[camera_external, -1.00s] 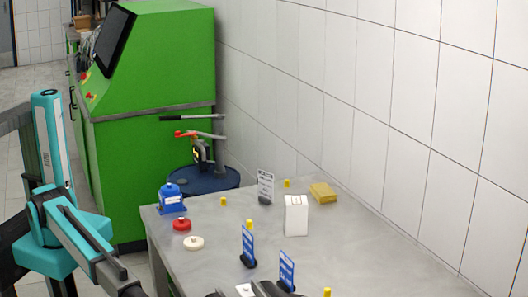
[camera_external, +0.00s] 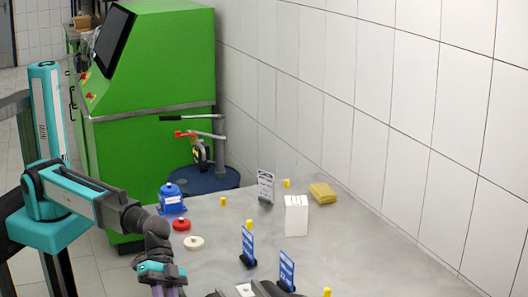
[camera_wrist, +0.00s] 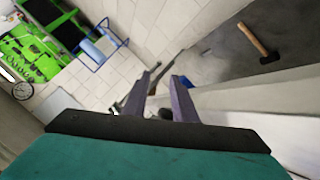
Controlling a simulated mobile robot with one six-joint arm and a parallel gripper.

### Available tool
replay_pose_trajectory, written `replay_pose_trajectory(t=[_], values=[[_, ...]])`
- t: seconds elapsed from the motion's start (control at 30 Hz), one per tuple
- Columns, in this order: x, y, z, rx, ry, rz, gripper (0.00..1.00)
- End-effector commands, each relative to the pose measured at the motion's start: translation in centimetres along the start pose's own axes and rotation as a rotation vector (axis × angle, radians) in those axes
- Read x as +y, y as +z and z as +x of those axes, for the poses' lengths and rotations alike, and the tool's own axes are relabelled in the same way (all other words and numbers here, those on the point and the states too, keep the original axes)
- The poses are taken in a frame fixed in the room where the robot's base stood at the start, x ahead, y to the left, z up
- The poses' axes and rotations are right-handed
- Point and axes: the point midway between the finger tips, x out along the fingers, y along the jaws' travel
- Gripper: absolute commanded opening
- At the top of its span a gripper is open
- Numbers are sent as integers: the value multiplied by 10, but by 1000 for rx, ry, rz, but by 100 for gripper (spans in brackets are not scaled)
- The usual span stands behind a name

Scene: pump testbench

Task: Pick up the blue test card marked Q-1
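Two blue cards stand in dark holders on the grey bench in the external view. One blue card (camera_external: 248,243) is near the middle; the other blue card (camera_external: 287,269) is nearer the front. Their print is too small to tell which is Q-1. My gripper (camera_wrist: 163,88) shows in the wrist view with its two purple fingers apart and nothing between them. In the external view it is at the bottom edge, left of both cards and partly cut off. No card shows in the wrist view.
The bench (camera_external: 340,235) also holds a grey-white card (camera_external: 265,187), a white box (camera_external: 296,216), a yellow block (camera_external: 322,193), a blue container (camera_external: 171,198), a red knob (camera_external: 181,225), a cream disc (camera_external: 194,243) and small yellow pieces. A tiled wall is at right. A hammer (camera_wrist: 259,43) shows in the wrist view.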

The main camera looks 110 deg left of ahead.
Motion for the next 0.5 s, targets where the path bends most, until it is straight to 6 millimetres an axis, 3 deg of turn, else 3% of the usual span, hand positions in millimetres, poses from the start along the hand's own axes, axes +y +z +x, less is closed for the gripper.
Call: replay_pose_trajectory(t=[0.03,0.5], values=[[7,-10,-19,-1,11,-24,25],[34,-62,-134,-11,149,-196,25]])
